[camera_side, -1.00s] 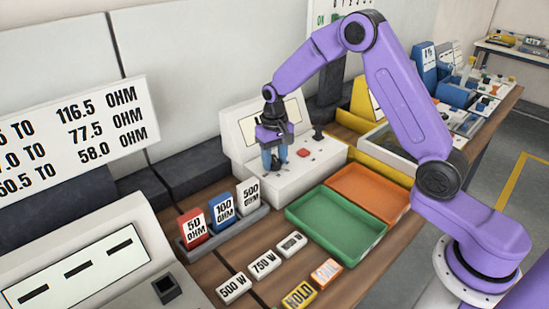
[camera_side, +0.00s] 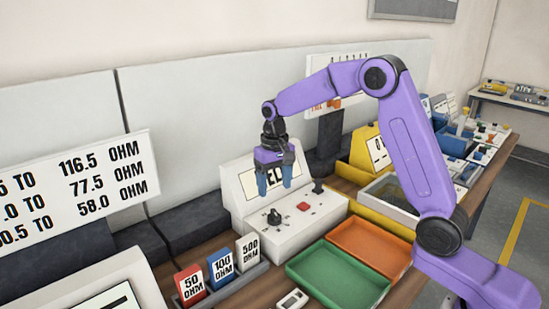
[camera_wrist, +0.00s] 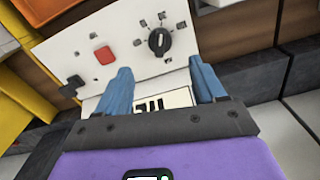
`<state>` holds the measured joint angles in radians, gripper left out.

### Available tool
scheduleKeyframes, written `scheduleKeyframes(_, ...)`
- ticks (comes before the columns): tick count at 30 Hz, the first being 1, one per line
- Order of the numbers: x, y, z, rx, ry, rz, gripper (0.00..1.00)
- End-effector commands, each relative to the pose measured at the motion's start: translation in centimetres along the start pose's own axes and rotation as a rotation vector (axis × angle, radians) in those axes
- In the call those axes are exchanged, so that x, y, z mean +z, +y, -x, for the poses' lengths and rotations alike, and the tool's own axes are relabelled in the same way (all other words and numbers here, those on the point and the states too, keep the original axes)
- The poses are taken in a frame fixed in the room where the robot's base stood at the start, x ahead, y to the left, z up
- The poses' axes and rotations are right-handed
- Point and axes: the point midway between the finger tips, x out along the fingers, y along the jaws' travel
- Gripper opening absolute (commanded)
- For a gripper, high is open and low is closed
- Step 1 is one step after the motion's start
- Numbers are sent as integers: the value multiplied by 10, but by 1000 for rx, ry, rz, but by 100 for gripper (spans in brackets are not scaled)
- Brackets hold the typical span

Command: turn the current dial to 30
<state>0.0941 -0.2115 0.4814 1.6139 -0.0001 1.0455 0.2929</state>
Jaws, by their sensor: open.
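The dial (camera_side: 274,217) is a black round knob on the sloped top of a white control box (camera_side: 290,232). In the wrist view the dial (camera_wrist: 159,41) shows a pale pointer mark, with small dark marks around it that are too small to read. A red square button (camera_side: 303,206) sits beside it, and a black lever (camera_side: 318,186) stands farther right. My gripper (camera_side: 275,190) is raised above the box, in front of its display panel. Its blue fingers (camera_wrist: 160,85) are apart with nothing between them, and clear of the dial.
A green tray (camera_side: 338,275) and an orange tray (camera_side: 370,245) lie right of the box. A rack with 50, 100 and 500 OHM blocks (camera_side: 221,267) stands in front left. A yellow container (camera_side: 368,150) is behind right.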

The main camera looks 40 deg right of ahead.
Motion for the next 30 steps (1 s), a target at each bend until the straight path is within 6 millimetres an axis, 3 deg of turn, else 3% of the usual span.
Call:
scheduleKeyframes(6,-1,0,45,-1,4,0,69)
scheduleKeyframes(12,0,0,70,0,2,0,69)
scheduleKeyframes(30,7,-5,79,0,1,30,69)
